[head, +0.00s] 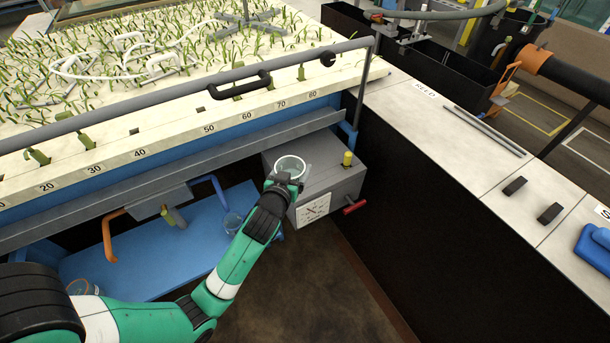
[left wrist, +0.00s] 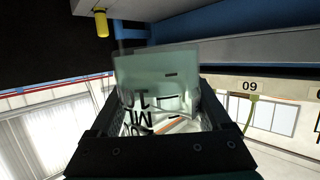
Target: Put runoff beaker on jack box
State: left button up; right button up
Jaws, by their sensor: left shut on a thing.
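A clear glass beaker (head: 290,166) with a pale rim is held in my left gripper (head: 285,181), which is shut on it. In the head view the beaker appears over the top of the grey jack box (head: 333,168). I cannot tell whether it touches that top. In the left wrist view the beaker (left wrist: 155,82) sits between the fingers of my left gripper (left wrist: 160,120), with dark printed marks on its wall. My right gripper is not in view.
A yellow-topped knob (head: 347,159) stands on the box, and a red handle (head: 354,207) sticks out at its side. The planted flume bed with a grey rail (head: 180,100) overhangs behind. A black-sided bench (head: 440,200) is at right.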

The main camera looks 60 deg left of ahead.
pick_arm(q)
jog(key=w+a+f+b, duration=0.2)
jog(key=w+a+f, duration=0.1)
jog(key=w+a+f+b, duration=0.3)
jog(key=f, duration=0.1)
jog(key=shift+w+f, duration=0.15)
jog(key=shift+w, duration=0.1)
jog(key=shift+w+a+f, duration=0.2)
jog(key=shift+w+a, duration=0.15)
jog(key=shift+w+a+f+b, duration=0.1)
jog(key=shift+f+b, duration=1.25)
jog(key=shift+f, duration=0.45)
jog(key=shift+f+b, duration=0.25)
jog(key=shift+b, duration=0.05)
jog(key=o, duration=1.2)
jog(key=shift+r, duration=0.1)
